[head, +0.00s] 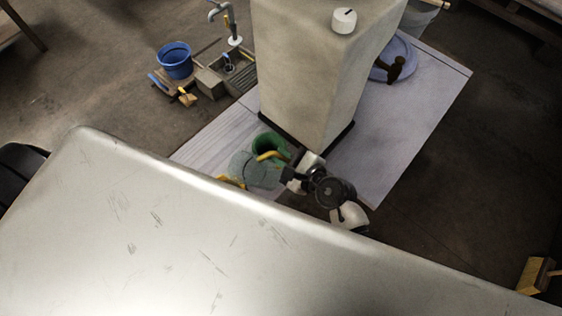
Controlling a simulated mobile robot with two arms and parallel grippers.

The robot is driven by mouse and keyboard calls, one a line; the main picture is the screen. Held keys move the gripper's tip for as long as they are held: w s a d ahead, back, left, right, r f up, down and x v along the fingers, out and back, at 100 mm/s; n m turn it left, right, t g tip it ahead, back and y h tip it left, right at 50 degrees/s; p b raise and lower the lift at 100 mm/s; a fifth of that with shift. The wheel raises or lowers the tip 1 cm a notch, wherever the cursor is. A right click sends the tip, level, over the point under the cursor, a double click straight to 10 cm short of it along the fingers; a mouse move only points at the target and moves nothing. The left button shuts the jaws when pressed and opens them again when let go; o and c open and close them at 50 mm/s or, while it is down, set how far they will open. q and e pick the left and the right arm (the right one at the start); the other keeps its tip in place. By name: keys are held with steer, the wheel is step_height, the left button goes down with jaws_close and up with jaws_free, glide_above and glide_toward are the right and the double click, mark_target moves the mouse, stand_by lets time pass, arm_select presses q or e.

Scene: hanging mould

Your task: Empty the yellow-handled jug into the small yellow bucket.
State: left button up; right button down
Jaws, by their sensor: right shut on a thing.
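The yellow-handled jug (252,171) is grey-green and see-through. It is just above the metal edge, left of centre, and its yellow handle shows at its upper right. My right gripper (286,175) is shut on the jug from the right. I cannot tell what is in the jug or how far it tilts. A small yellow patch (232,181) shows below the jug, at the metal edge. It may be the small yellow bucket, but most of it is hidden. My left gripper is not in view.
A large scratched metal surface (150,230) fills the bottom and blocks the view. A green bucket (268,143) stands behind the jug, beside a pale pillar (305,75). A blue bucket (174,62) stands at the upper left. A hammer (396,67) is right of the pillar.

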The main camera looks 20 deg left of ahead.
steer(key=m+y+b, duration=0.1)
steer(key=b, duration=0.2)
steer(key=d+f+m+y+b, duration=0.1)
steer(key=b, duration=0.2)
steer(key=shift+w+m, duration=0.3)
steer(key=shift+w, duration=0.1)
steer(key=shift+w+d+m+y+b, duration=0.1)
steer(key=shift+d+m+y+b, duration=0.05)
steer(key=shift+m+y+b, duration=0.45)
steer(key=shift+w+d+r+m+y+b, duration=0.15)
steer(key=shift+r+m+y+b, duration=0.05)
steer(key=shift+m+y+b, duration=0.25)
